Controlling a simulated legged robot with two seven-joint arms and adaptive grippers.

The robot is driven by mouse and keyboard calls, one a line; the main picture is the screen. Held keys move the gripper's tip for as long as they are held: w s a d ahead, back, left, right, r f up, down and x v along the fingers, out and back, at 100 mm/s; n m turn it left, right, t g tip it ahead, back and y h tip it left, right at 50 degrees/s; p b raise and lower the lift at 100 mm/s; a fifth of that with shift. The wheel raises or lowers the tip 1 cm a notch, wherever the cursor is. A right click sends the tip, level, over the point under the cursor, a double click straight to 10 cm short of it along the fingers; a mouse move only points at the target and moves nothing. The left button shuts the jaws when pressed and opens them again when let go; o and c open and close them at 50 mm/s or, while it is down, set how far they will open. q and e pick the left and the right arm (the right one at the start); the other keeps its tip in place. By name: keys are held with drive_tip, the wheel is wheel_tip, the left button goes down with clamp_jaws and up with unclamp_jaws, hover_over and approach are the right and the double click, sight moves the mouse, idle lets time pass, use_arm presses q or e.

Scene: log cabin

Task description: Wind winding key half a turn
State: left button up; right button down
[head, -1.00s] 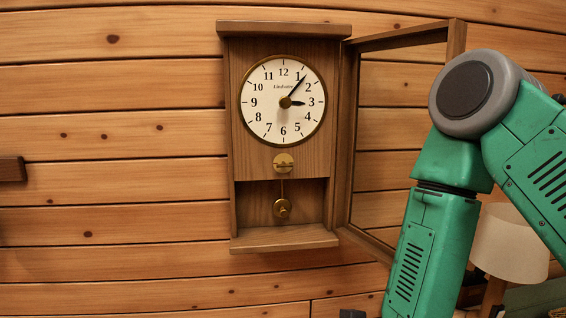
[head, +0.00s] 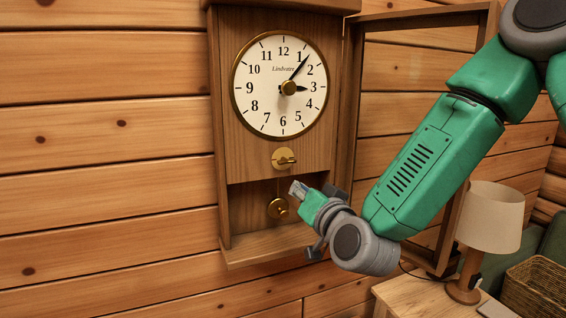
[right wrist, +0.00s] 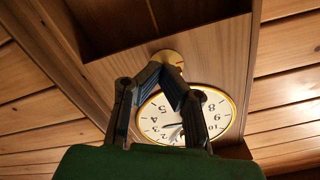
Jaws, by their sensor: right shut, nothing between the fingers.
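The wooden wall clock (head: 225,140) hangs with its glazed door open to the right. The brass winding key (head: 285,160) sits on a round plate below the dial, its handle roughly horizontal. My right gripper (head: 298,189) comes in from the lower right, in front of the pendulum opening, with its tips below the key in the picture. In the right wrist view the two dark fingers (right wrist: 168,76) are closed together and empty. They overlap the edge of the brass key plate (right wrist: 168,56); I cannot tell if they touch it. My left gripper is not in view.
The open door frame (head: 487,22) stands behind my right arm. A lamp (head: 494,215) stands on a side table at lower right, beside a wicker basket (head: 535,285). The log wall at left is clear.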

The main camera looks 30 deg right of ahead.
sight(286, 161)
drive_tip(key=w, duration=0.2)
drive_tip(key=w+d, duration=0.1)
drive_tip(key=shift+w+d+f, duration=0.15)
drive_tip(key=shift+w+f, duration=0.05)
drive_tip(key=shift+w, duration=0.15)
drive_tip(key=shift+w+a+r, duration=0.1)
drive_tip(key=shift+w+a, duration=0.5)
drive_tip(key=shift+a, duration=0.05)
drive_tip(key=shift+w+a+r, duration=0.15)
drive_tip(key=shift+w+a, duration=0.1)
drive_tip(key=shift+a, duration=0.4)
drive_tip(key=shift+d, duration=1.25)
drive_tip(key=shift+a, duration=0.4)
drive_tip(key=shift+a+r+p, duration=0.3)
drive_tip(key=shift+a, duration=0.35)
drive_tip(key=shift+d+r, duration=0.1)
drive_tip(key=shift+d, duration=0.8)
drive_tip(key=shift+a+r, duration=0.15)
drive_tip(key=shift+a, duration=0.6)
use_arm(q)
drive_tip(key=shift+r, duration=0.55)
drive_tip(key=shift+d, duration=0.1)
use_arm(e)
drive_tip(key=shift+d, duration=0.15)
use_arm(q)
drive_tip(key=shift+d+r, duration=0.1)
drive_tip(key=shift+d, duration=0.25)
use_arm(e)
drive_tip(key=shift+d, duration=0.15)
